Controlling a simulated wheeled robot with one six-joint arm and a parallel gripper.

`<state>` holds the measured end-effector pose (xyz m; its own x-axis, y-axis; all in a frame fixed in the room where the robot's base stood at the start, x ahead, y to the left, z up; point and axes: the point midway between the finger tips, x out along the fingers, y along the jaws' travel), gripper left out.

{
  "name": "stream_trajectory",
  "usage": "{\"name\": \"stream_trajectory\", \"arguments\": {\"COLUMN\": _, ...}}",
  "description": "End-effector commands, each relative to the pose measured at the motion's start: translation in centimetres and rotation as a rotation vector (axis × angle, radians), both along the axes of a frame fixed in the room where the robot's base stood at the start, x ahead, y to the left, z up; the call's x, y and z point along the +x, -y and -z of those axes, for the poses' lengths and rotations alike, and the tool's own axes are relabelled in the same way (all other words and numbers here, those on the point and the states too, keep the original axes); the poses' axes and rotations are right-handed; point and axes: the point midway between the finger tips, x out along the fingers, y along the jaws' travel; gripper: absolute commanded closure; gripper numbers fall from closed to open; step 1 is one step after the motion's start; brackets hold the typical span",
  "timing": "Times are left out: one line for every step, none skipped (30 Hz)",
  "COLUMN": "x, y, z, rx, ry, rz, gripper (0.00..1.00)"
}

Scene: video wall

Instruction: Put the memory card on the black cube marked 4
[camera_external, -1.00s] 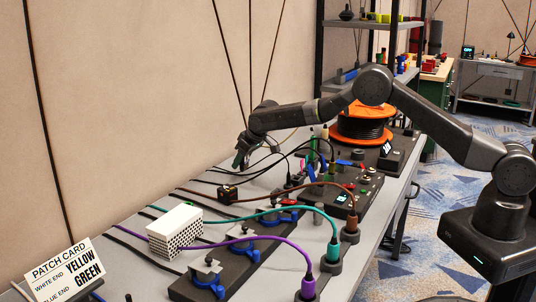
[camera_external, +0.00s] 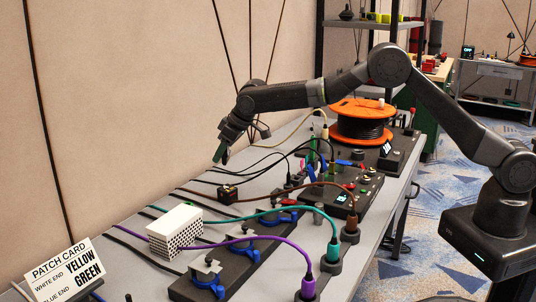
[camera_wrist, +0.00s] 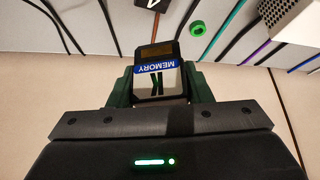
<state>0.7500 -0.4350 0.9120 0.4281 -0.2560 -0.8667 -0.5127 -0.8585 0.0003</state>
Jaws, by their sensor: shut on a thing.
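The memory card (camera_wrist: 158,72) is dark with a blue and white label reading MEMORY and a large K, upside down in the wrist view. My gripper (camera_wrist: 160,84) is shut on it, with a green finger at each side. In the external view my gripper (camera_external: 221,153) is raised above the back edge of the bench, near the wall; the card cannot be made out there.
A white perforated box (camera_external: 175,231) stands on the bench (camera_external: 132,257), among several coloured cables. A black panel (camera_external: 345,190), an orange cable reel (camera_external: 361,109) and a PATCH CARD sign (camera_external: 65,270) stand around. A green ring (camera_wrist: 197,29) lies between cables.

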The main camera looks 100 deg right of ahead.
Motion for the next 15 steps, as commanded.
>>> {"name": "stream_trajectory", "arguments": {"x": -0.1, "y": 0.0, "z": 1.2, "rx": 0.003, "ry": -0.004, "rz": 0.0, "gripper": 0.77}}
{"name": "stream_trajectory", "arguments": {"x": -0.1, "y": 0.0, "z": 1.8, "rx": 0.003, "ry": -0.004, "rz": 0.0, "gripper": 0.77}}
{"name": "stream_trajectory", "arguments": {"x": -0.1, "y": 0.0, "z": 2.5, "rx": 0.003, "ry": -0.004, "rz": 0.0, "gripper": 0.77}}
{"name": "stream_trajectory", "arguments": {"x": -0.1, "y": 0.0, "z": 2.9, "rx": 0.002, "ry": -0.003, "rz": 0.0, "gripper": 0.77}}
{"name": "stream_trajectory", "arguments": {"x": -0.1, "y": 0.0, "z": 3.3, "rx": 0.002, "ry": -0.003, "rz": 0.0, "gripper": 0.77}}
{"name": "stream_trajectory", "arguments": {"x": 0.0, "y": 0.0, "z": 3.8, "rx": 0.001, "ry": -0.001, "rz": 0.001, "gripper": 0.77}}
{"name": "stream_trajectory", "arguments": {"x": 0.0, "y": 0.0, "z": 4.0, "rx": 0.001, "ry": -0.002, "rz": 0.001, "gripper": 0.77}}
{"name": "stream_trajectory", "arguments": {"x": 0.0, "y": 0.0, "z": 4.2, "rx": 0.001, "ry": -0.002, "rz": 0.001, "gripper": 0.77}}
{"name": "stream_trajectory", "arguments": {"x": 0.0, "y": 0.0, "z": 4.5, "rx": 0.001, "ry": -0.001, "rz": 0.001, "gripper": 0.77}}
{"name": "stream_trajectory", "arguments": {"x": 0.0, "y": 0.0, "z": 4.7, "rx": 0.001, "ry": -0.001, "rz": 0.001, "gripper": 0.77}}
{"name": "stream_trajectory", "arguments": {"x": 0.0, "y": 0.0, "z": 4.9, "rx": 0.001, "ry": -0.001, "rz": 0.001, "gripper": 0.77}}
{"name": "stream_trajectory", "arguments": {"x": 0.0, "y": 0.0, "z": 5.3, "rx": 0.001, "ry": -0.002, "rz": 0.001, "gripper": 0.77}}
{"name": "stream_trajectory", "arguments": {"x": -0.1, "y": 0.0, "z": 5.8, "rx": 0.001, "ry": -0.003, "rz": 0.001, "gripper": 0.77}}
{"name": "stream_trajectory", "arguments": {"x": -0.1, "y": 0.0, "z": 6.2, "rx": 0.002, "ry": -0.004, "rz": 0.001, "gripper": 0.77}}
{"name": "stream_trajectory", "arguments": {"x": -0.1, "y": 0.0, "z": 6.9, "rx": 0.002, "ry": -0.004, "rz": 0.001, "gripper": 0.77}}
